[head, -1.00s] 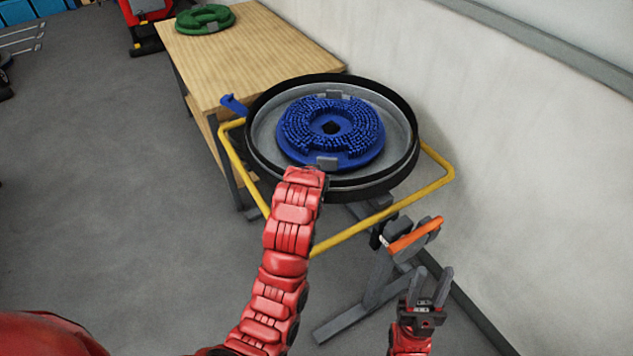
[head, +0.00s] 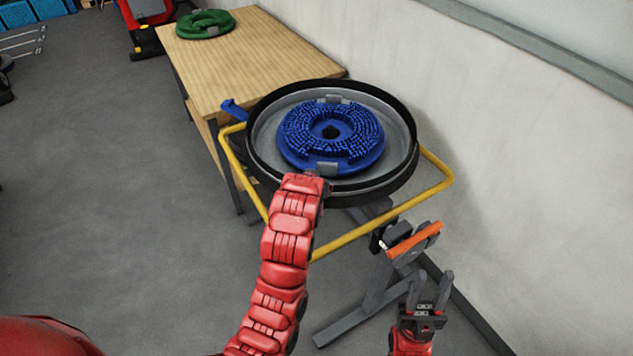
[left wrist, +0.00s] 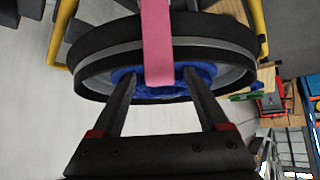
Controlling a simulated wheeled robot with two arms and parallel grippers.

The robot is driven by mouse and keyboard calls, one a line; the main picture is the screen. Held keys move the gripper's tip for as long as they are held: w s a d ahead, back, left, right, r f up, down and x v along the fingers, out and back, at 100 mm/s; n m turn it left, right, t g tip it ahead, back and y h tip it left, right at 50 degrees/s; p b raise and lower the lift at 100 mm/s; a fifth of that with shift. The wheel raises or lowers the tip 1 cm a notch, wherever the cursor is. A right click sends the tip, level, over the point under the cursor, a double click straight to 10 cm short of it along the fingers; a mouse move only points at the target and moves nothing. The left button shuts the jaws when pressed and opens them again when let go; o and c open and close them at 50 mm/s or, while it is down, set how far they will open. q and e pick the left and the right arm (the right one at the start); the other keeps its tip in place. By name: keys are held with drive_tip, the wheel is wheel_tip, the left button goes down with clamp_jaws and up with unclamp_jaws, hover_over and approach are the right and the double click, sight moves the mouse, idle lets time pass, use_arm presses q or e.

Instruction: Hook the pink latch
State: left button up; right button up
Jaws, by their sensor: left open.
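The pink latch (left wrist: 158,45) shows in the left wrist view as a flat strip coming down from the top edge, in front of the round tank's rim. Its lower end is between the fingertips of my left gripper (left wrist: 159,78) in the picture. That gripper is open, with a finger on each side and gaps to the strip. In the head view my left arm reaches the near side of the tank (head: 404,165); its gripper and the pink latch are hidden there. My right gripper (head: 431,280) is open and empty, below an orange-handled part (head: 415,241).
A blue brush disc (head: 305,152) lies in the tank. A yellow tube frame (head: 375,228) surrounds it, with a blue lever (head: 233,109) at its left. A wooden table (head: 225,75) bears a green disc (head: 205,23). A wall (head: 540,170) closes the right side.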

use_arm(q)
drive_tip(key=p+v, duration=1.3)
drive_tip(key=v, duration=0.2)
drive_tip(key=shift+r, duration=0.15)
drive_tip(key=shift+s, duration=0.1)
